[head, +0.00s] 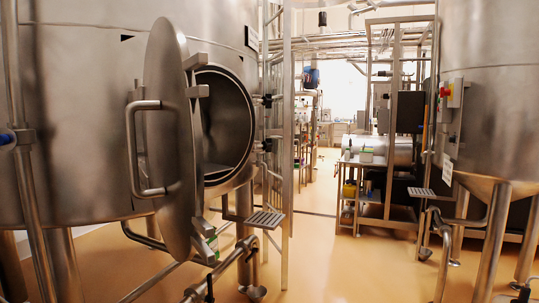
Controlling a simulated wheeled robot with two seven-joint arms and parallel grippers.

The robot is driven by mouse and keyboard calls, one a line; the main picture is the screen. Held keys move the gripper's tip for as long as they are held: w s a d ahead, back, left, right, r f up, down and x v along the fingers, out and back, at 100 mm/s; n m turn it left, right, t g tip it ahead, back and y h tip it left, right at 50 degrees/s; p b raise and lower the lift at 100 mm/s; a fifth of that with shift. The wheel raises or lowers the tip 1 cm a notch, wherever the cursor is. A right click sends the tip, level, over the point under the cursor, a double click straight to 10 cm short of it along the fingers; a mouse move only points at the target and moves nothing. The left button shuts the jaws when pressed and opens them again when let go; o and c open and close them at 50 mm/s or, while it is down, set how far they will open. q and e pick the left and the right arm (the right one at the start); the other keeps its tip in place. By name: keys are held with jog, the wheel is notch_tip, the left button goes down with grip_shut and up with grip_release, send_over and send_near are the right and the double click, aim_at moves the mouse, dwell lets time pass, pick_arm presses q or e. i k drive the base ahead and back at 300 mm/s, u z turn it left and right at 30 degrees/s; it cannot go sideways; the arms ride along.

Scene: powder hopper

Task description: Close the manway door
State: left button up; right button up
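The manway door (166,140) is a round steel disc on the side of a large tank at the left. It stands swung open, seen nearly edge-on, with a bent bar handle (133,150) on its face. The round manway opening (226,120) behind it is uncovered, and its inside is dark. The hinge side shows brackets between door and opening. Neither of my grippers can be made out in the head view.
The large steel tank (70,120) fills the left. A second tank (490,90) on legs stands at the right. Pipes and a small step (265,218) stick out below the opening. A rack (372,190) stands further back. The tan floor between is clear.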

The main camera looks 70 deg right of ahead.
aim_at(167, 95)
jog(key=z, duration=1.65)
jog(key=i, duration=0.5)
jog(key=u, duration=0.55)
jog(key=k, duration=1.3)
jog(key=z, duration=0.3)
jog(key=i, duration=0.9)
jog(key=z, duration=0.5)
